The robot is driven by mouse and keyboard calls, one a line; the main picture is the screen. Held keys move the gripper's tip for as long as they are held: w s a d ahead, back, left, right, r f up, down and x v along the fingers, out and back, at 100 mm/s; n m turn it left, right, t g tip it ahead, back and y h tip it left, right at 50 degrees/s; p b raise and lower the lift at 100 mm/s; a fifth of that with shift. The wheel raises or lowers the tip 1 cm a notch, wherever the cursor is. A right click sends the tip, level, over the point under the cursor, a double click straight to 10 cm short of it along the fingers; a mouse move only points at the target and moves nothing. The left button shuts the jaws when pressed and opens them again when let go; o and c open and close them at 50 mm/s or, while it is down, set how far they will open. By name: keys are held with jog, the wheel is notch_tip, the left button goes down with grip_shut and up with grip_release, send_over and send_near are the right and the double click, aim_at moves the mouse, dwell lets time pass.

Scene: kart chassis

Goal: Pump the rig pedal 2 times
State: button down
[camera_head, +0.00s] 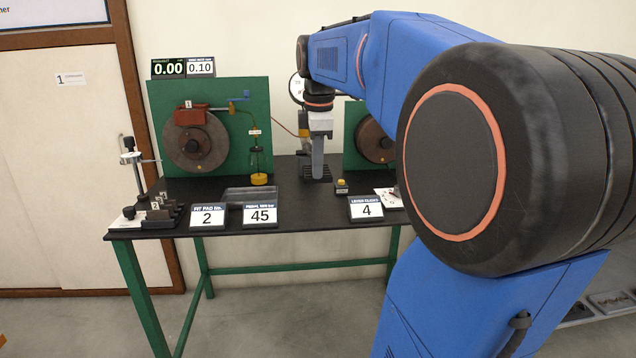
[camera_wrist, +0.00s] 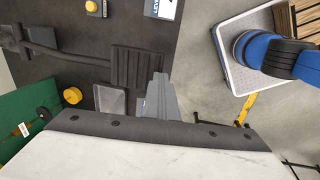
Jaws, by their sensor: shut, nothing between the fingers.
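The rig pedal is a black ribbed plate (camera_head: 308,173) near the middle of the black table, partly hidden behind my gripper. In the wrist view the ribbed pedal plate (camera_wrist: 137,68) has a dark arm running left from it to a bracket. My gripper (camera_head: 318,174) points down over the pedal plate, its fingers together and empty. In the wrist view the shut fingers (camera_wrist: 163,88) lie just beside the plate's lower right edge. I cannot tell whether the fingertips touch the plate.
A grey tray (camera_head: 250,195) and cards reading 2, 45 and 4 lie in front. A yellow-topped button (camera_head: 341,186) sits right of the pedal. A clamp stand (camera_head: 137,175) is at left.

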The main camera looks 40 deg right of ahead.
jog(key=shift+s+a+r, duration=0.15)
jog(key=shift+s+r, duration=0.1)
jog(key=shift+r, duration=0.55)
jog(key=shift+s+a+r, duration=0.15)
jog(key=shift+s+r, duration=0.05)
jog(key=shift+r, duration=0.6)
jog(key=w+d+r, duration=0.2)
jog(key=r, duration=0.4)
jog(key=w+d+r+g+y, duration=0.1)
jog(key=w+d+r, duration=0.1)
jog(key=r, duration=0.4)
jog(key=shift+w+r+g, duration=0.2)
jog(key=shift+w+g, duration=0.1)
jog(key=shift+w, duration=0.4)
notch_tip(320, 180, down, 14)
jog(key=shift+f, duration=0.1)
